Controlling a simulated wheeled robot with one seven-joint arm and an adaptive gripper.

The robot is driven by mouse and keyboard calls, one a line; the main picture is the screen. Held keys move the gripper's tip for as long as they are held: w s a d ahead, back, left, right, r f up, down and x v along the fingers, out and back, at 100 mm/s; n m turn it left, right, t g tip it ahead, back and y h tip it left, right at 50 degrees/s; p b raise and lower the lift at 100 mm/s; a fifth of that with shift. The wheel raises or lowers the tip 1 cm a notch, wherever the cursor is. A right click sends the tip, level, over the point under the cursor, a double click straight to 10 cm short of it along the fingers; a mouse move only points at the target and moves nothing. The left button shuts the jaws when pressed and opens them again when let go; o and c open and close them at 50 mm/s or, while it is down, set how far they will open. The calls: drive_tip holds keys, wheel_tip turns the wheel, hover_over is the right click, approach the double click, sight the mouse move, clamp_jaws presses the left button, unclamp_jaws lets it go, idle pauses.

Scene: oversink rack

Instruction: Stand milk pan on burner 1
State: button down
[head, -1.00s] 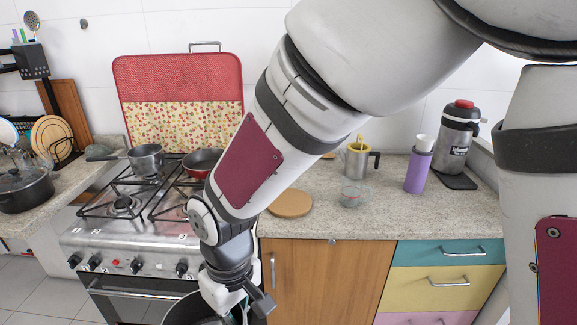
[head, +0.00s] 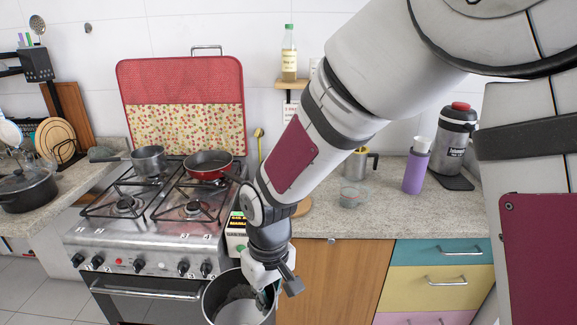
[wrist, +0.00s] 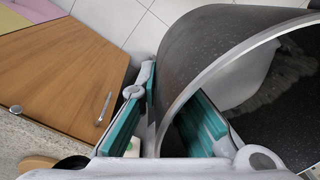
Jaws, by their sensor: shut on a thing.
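My gripper (head: 266,288) is shut on the rim of a deep grey pan (head: 212,301), which I take to be the milk pan. In the head view the pan hangs in front of the stove, lower than its top, with its open mouth showing. In the wrist view my gripper (wrist: 165,122) has one teal finger pad on each side of the wall of the pan (wrist: 205,45). The stove (head: 140,235) has front burners at left (head: 125,205) and right (head: 193,208), both bare. Number marks show on its front panel; which burner is 1 I cannot tell.
A small saucepan (head: 149,161) stands on the back left burner and a red frying pan (head: 207,166) on the back right. A dark lidded pot (head: 28,190) is on the left counter. The right counter holds a glass bowl (head: 352,196) and a purple bottle (head: 416,172).

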drive_tip(key=w+d+f+m, duration=0.2)
drive_tip(key=w+d, duration=0.3)
drive_tip(key=d, duration=0.6)
drive_tip(key=w+d+f+m, duration=0.3)
drive_tip(key=w+d+m, duration=0.2)
drive_tip(key=d, duration=0.6)
drive_tip(key=shift+w+d+f, duration=0.3)
drive_tip(key=shift+w, duration=0.2)
